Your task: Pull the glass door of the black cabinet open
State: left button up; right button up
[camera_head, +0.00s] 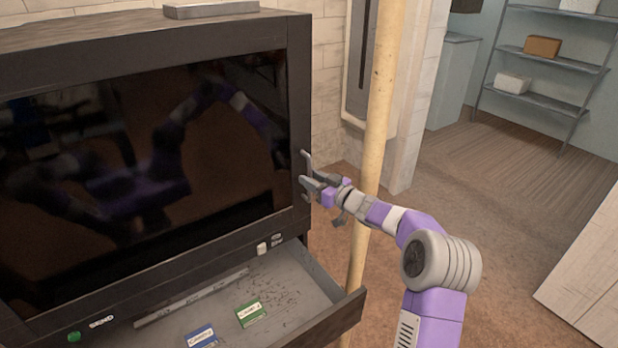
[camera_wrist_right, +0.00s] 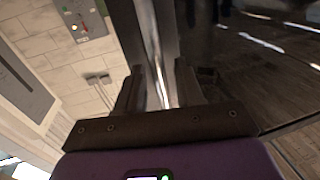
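The black cabinet (camera_head: 150,38) fills the left of the head view, its dark glass door (camera_head: 130,150) looking closed and flush with the frame. The glass mirrors my arms. My right gripper (camera_head: 307,180) is at the door's right edge, where the handle (camera_head: 305,158) stands. In the right wrist view the fingers (camera_wrist_right: 160,92) sit close on both sides of a shiny upright bar, the handle (camera_wrist_right: 164,45), and appear shut on it. The dark glass (camera_wrist_right: 255,55) lies to the right there. My left gripper is not in view; the mirrored shapes do not show its state.
An open drawer (camera_head: 354,300) juts out below the door, holding a green card (camera_head: 251,313) and a blue card (camera_head: 201,337). A wooden pole (camera_head: 380,95) stands just behind my right forearm. A grey box (camera_head: 211,9) lies on the cabinet. Open floor (camera_head: 500,215) is to the right.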

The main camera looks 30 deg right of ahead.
jog(key=shift+w+a, duration=0.2)
jog(key=shift+w, duration=0.5)
grip_shut()
